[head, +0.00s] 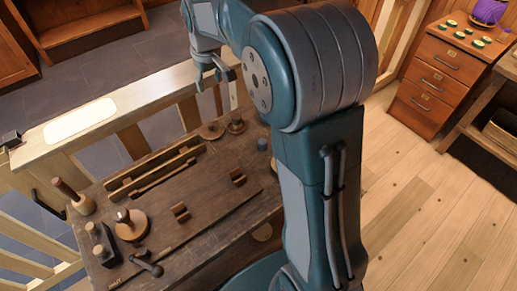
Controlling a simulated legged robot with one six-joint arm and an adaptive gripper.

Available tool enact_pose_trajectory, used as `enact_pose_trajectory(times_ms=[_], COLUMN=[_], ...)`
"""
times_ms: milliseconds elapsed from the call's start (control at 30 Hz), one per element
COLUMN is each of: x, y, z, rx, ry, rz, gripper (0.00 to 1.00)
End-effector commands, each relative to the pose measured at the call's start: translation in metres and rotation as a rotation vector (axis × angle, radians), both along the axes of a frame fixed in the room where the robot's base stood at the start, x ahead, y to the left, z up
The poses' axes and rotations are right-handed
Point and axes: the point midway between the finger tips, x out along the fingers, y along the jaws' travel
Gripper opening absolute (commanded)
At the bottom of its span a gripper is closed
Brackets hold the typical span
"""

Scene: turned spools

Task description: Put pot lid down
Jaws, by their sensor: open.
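My gripper (216,83) hangs at the upper middle of the head view, over the far side of the wooden workbench (222,203). Its fingers are apart and I see nothing between them. A flat round brown piece (211,131) with a small raised middle lies on the bench's far edge, below my gripper; it looks like a lid, but I cannot tell for sure. A larger round wooden piece (131,230) with an upright knob stands at the bench's left. My own arm covers the right part of the bench.
A turned wooden piece (236,126) stands beside the flat one. A wooden mallet (75,198) and a dark plane (102,244) are at the left. A railing (130,100) runs behind the bench. A drawer cabinet (440,80) stands far right, with open floor before it.

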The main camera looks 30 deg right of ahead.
Motion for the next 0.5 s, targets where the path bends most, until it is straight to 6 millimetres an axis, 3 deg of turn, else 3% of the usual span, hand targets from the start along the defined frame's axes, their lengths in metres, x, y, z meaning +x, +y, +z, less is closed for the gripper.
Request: enact_pose_trajectory(times_ms=[200,500], x=[-0.058,-0.141], y=[0.000,0.000], z=[0.039,0.065], rx=[0.011,0.034], ry=[-0.069,-0.156], rz=[-0.058,-0.136], gripper=[0.65,0.65])
